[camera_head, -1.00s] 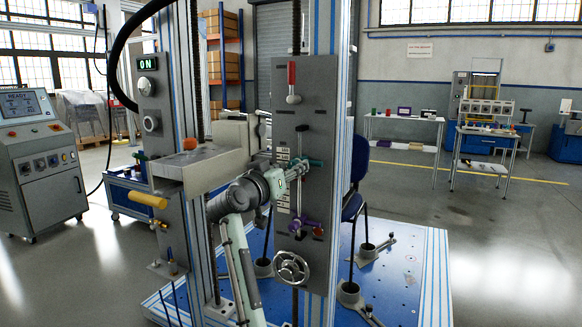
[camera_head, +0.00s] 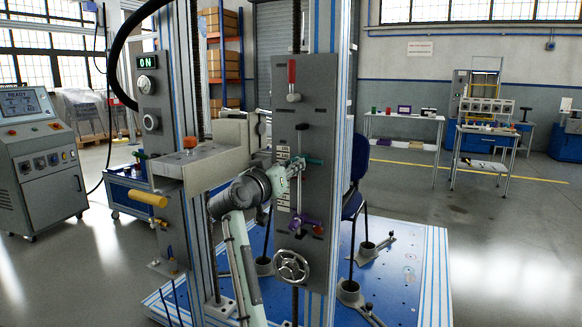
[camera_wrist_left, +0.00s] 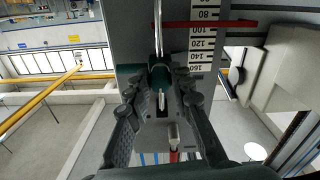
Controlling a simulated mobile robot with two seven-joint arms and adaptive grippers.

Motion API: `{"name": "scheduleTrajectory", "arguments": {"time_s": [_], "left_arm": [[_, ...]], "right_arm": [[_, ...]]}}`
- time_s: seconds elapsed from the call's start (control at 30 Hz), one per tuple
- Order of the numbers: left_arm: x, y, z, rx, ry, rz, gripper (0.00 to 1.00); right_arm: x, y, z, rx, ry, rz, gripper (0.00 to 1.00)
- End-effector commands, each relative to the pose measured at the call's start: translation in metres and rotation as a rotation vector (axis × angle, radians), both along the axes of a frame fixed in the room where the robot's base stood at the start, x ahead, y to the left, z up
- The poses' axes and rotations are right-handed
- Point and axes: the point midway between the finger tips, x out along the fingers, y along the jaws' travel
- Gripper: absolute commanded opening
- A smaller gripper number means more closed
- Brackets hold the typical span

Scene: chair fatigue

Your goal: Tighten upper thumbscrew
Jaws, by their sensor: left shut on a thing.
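The upper thumbscrew is teal (camera_head: 314,161) and sits on the grey front plate (camera_head: 298,115), beside a vertical rod. My left gripper (camera_head: 297,167) is at it from the left, shut on it. In the left wrist view my gripper's fingers (camera_wrist_left: 164,98) close around the teal part below the bright rod, and they hide most of it. A white scale (camera_wrist_left: 201,45) with black numbers and a red pointer (camera_wrist_left: 205,23) lie just beyond the fingers. A purple thumbscrew (camera_head: 302,224) sits lower on the same plate. My right gripper is not in view.
A grey block (camera_head: 200,165) with an orange knob stands left of my arm. A blue chair (camera_head: 353,200) stands behind the plate on the blue base (camera_head: 405,275).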

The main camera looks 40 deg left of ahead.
Motion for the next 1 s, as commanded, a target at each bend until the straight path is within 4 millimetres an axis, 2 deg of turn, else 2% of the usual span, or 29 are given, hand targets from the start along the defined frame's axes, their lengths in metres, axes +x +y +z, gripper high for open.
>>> {"name": "scheduleTrajectory", "arguments": {"time_s": [0.27,0.6,0.83,1.0], "left_arm": [[0.0,0.001,-0.001,0.138,0.036,0.0,0.0],[0.0,0.001,0.0,0.437,0.11,-0.002,0.0],[0.0,0.001,0.001,0.65,0.16,-0.003,0.0],[0.0,0.001,0.001,0.807,0.197,-0.004,0.0]], "right_arm": [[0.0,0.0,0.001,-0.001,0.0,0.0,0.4],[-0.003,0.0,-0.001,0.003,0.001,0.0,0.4],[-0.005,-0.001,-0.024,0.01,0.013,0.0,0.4],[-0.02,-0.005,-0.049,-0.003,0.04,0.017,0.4]]}}
